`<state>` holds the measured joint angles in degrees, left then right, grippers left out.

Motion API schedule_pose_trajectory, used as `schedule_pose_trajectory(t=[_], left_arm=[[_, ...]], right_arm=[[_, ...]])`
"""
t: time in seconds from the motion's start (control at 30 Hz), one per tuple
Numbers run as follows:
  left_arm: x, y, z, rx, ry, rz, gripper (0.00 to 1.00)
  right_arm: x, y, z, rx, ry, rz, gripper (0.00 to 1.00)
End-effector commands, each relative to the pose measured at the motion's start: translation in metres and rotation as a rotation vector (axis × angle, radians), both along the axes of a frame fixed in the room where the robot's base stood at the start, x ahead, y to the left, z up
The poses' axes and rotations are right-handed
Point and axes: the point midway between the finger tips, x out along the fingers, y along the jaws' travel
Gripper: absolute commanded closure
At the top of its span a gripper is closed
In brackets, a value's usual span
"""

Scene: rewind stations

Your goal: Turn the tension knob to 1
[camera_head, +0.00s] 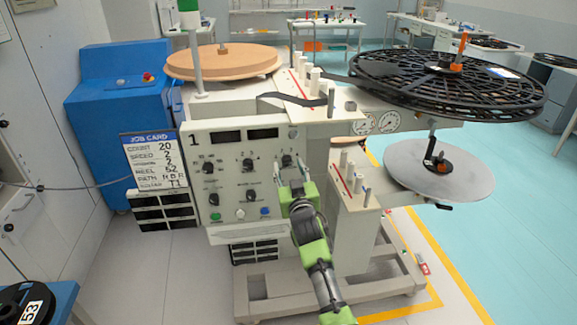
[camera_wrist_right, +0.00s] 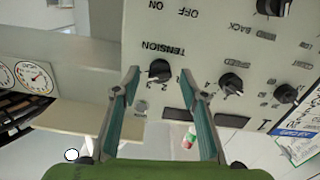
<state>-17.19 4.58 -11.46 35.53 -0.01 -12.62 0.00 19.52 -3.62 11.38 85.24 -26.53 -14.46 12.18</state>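The tension knob (camera_wrist_right: 160,69) is a small black knob on the pale control panel (camera_head: 228,152), under the upside-down label TENSION in the right wrist view. In the head view it is at the panel's upper right (camera_head: 287,159). My right gripper (camera_wrist_right: 160,76) is open, one finger on each side of the knob; I see no clear contact. The head view shows its fingers (camera_head: 289,174) in front of the panel just below the knob. The knob's pointer setting is too small to read surely. My left gripper is not in view.
Other black knobs, including the speed knob (camera_wrist_right: 231,83), sit close beside it on the panel. A job card (camera_head: 155,160) hangs left of the panel. Guide posts on a bracket (camera_head: 352,185) stand right of my right arm. Reels (camera_head: 445,85) overhang the right side.

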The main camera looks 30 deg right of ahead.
Motion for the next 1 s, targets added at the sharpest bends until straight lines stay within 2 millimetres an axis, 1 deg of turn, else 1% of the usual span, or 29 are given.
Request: schedule_pose_trajectory(t=[0.03,0.1,0.2,0.47,0.5,0.57,0.6,0.63,1.0], left_arm=[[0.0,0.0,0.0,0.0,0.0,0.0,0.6],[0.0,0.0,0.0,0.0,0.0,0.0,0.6],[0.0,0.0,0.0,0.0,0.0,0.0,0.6],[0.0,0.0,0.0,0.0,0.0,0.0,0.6],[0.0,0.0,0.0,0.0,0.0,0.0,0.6],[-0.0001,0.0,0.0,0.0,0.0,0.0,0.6],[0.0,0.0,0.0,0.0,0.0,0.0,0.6],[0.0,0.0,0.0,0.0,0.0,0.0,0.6],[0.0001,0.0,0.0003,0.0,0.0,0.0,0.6]], right_arm=[[0.0053,-0.0017,0.0005,0.0,-0.001,0.0,0.6],[0.01,-0.003,-0.0001,0.0,0.0,0.0,0.6],[0.0138,-0.0041,0.0003,0.001,0.0,0.0,0.6],[0.0148,-0.0044,-0.0003,0.001,0.0,0.0,0.6],[0.0147,-0.0044,-0.0003,0.001,0.0,0.0,0.63],[0.0147,-0.0043,-0.0003,0.001,0.0,0.0,0.78],[0.0146,-0.0042,-0.0003,0.001,0.0,0.0,0.89],[0.0146,-0.0042,-0.0003,0.001,0.0,0.0,0.97],[0.0146,-0.004,-0.0002,-0.034,0.01,0.001,0.97]])
